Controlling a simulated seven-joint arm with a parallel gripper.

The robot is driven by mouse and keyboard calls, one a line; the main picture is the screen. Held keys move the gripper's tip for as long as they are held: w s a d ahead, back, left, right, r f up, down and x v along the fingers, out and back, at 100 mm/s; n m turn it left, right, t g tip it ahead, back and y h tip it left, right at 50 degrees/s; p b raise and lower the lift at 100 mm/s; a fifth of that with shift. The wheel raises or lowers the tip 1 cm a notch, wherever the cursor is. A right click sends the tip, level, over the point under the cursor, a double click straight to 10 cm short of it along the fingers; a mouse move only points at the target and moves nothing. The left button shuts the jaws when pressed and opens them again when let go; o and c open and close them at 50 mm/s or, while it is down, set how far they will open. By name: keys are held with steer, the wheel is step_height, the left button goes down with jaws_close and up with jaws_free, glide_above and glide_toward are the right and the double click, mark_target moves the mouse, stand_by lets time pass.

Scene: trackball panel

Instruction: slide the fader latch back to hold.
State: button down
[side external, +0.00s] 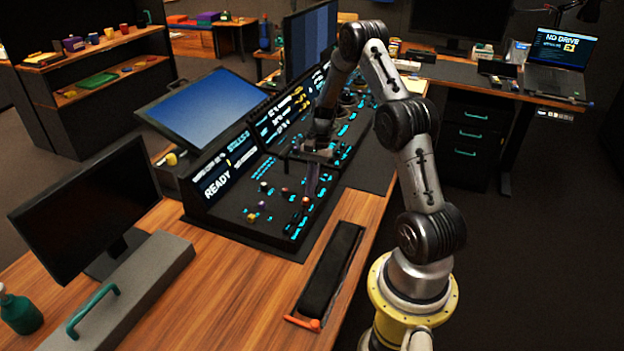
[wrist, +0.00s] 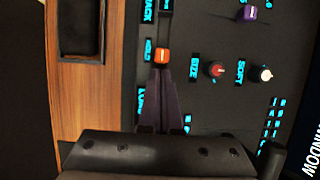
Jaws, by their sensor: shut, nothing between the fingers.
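The fader latch shows as an orange cap (wrist: 162,55) on the dark panel in the wrist view, beside the label that reads HOLD. A second label, partly readable as LOAD, sits lower along the same track. My gripper (wrist: 161,73) has dark purple fingers, closed together and empty, with tips right at the cap's lower edge. I cannot tell whether they touch it. The fingers hide the track below the cap. In the side view my gripper (side external: 309,196) points down at the near part of the panel, and a small orange cap (side external: 306,200) shows at its tips.
A red knob (wrist: 215,69), a white knob (wrist: 264,74) and a purple knob (wrist: 248,13) stand right of the latch. A wooden edge with a black tray (wrist: 80,28) lies to the left. A screen reading READY (side external: 217,182) rises behind the panel.

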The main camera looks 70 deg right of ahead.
stand_by(0.3)
steer(key=shift+a+f, duration=0.1)
steer(key=shift+a, duration=0.95)
steer(key=v, duration=1)
steer(key=shift+d, duration=0.1)
